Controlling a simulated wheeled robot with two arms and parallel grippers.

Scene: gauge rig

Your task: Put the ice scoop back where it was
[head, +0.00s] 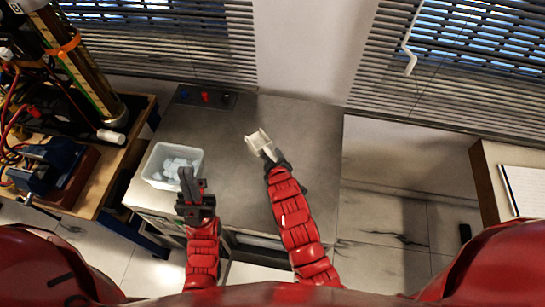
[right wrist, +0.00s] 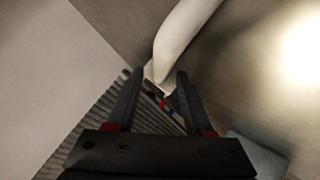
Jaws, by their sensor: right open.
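The off-white ice scoop (head: 259,141) is at the fingertips of my right gripper (head: 274,160), over the grey worktop. In the right wrist view the two dark fingers of my right gripper (right wrist: 156,84) are apart, and the pale curved scoop (right wrist: 178,35) lies just past and between their tips. I cannot tell whether the fingers touch it. My left gripper (head: 190,180) is at the right edge of a white bin (head: 151,150) with pale ice-like pieces inside. It hides part of the bin, and its jaw gap is unclear.
A dark panel (head: 226,100) with small red and blue items is at the back of the grey worktop (head: 315,130). A wooden bench (head: 88,200) with instruments and cables stands at left. Louvred blinds are behind. The worktop's right side is clear.

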